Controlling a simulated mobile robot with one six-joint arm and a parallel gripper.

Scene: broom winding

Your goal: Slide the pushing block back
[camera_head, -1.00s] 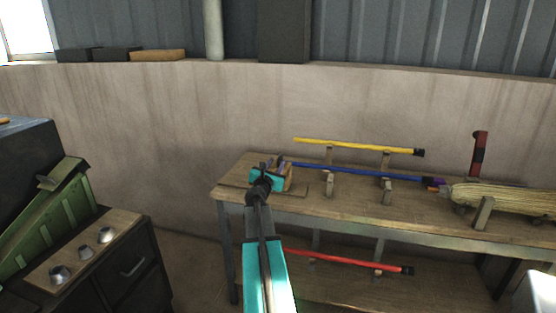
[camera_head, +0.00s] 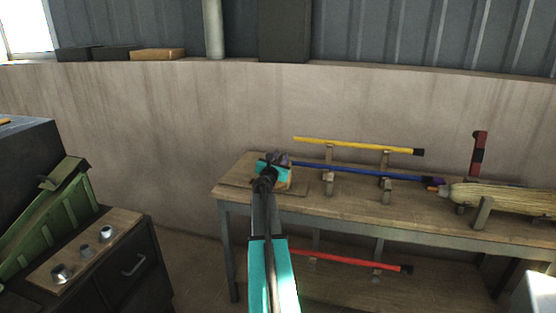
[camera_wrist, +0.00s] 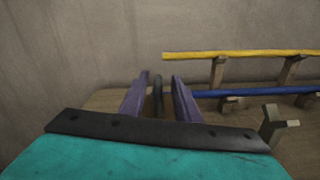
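My gripper (camera_head: 279,158), with a teal body and purple fingers, is over the left end of the workbench (camera_head: 240,181). In the wrist view its two fingers (camera_wrist: 160,90) stand apart, with a dark upright post (camera_wrist: 158,97) between them. Narrow gaps seem to show on both sides of the post. The post may be the handle of the pushing block, but I cannot be sure. A small wooden block (camera_head: 289,178), likely the pushing block, shows beside the gripper at the left end of the blue broomstick (camera_head: 350,173). My gripper hides most of it.
Wooden supports (camera_head: 387,192) hold the blue stick, and a yellow stick (camera_head: 350,145) lies behind it. A straw broom head (camera_head: 505,198) and a red-and-black lever (camera_head: 479,152) are at the right. The wall stands close behind.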

